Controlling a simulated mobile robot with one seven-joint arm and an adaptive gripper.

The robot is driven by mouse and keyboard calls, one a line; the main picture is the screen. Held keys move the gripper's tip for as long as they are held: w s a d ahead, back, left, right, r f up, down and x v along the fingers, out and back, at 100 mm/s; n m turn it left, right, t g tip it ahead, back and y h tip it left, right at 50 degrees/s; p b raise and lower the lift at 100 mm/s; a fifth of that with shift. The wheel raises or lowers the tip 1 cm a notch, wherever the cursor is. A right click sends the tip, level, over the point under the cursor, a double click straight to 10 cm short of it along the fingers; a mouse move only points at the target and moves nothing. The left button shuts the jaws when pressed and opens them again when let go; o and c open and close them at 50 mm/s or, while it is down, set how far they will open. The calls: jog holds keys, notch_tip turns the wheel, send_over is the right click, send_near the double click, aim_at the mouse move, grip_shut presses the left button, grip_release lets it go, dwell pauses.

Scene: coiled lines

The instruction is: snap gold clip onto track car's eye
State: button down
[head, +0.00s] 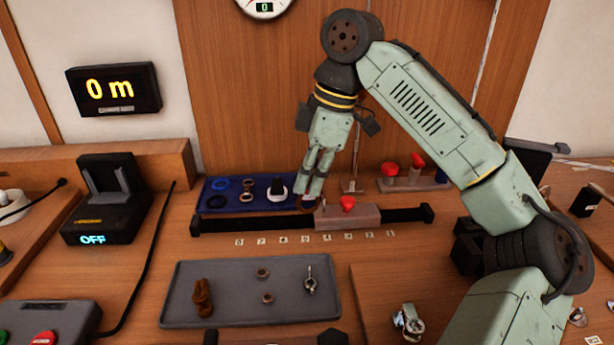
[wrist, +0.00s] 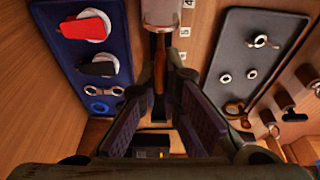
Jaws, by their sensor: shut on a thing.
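The track car (head: 362,215), a grey-tan block with a red knob, sits on the black track (head: 255,222); its near end shows at the top of the wrist view (wrist: 160,12). My gripper (head: 309,195) points down by the car's left end. Its fingers are closed on a gold-brown piece, the gold clip (wrist: 162,68), which reaches towards the car. I cannot tell whether the clip touches the car. The car's eye is not clearly visible, hidden by the clip and fingers.
A blue tray (head: 208,206) with rings and knobs lies behind the track's left part. A grey tray (head: 230,312) in front holds a bronze piece (head: 203,297), small rings and a silver clip (head: 310,283). Number tags line the track's front. A display reads "0 m" (head: 113,89).

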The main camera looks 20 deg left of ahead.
aim_at(324, 196)
jog(key=shift+w+d+f, duration=0.2)
jog(key=shift+d, duration=0.45)
jog(key=shift+w+d+f, duration=0.15)
jog(key=shift+d, duration=0.25)
jog(key=shift+w+d+p, duration=0.1)
jog(key=shift+d+p, duration=0.1)
jog(key=shift+p, duration=0.15)
jog(key=shift+w+d, duration=0.15)
jog(key=shift+d, duration=0.2)
jog(key=shift+w+d+p, duration=0.15)
jog(key=shift+d+p, duration=0.1)
jog(key=shift+p, duration=0.3)
jog(key=shift+a+r, duration=0.1)
jog(key=shift+r, duration=0.3)
jog(key=shift+a+r+p, duration=0.1)
jog(key=shift+r+p, duration=0.2)
jog(key=shift+p, duration=0.35)
jog(key=shift+a+r+p, duration=0.15)
jog(key=shift+r+p, duration=0.35)
jog(key=shift+p, duration=0.15)
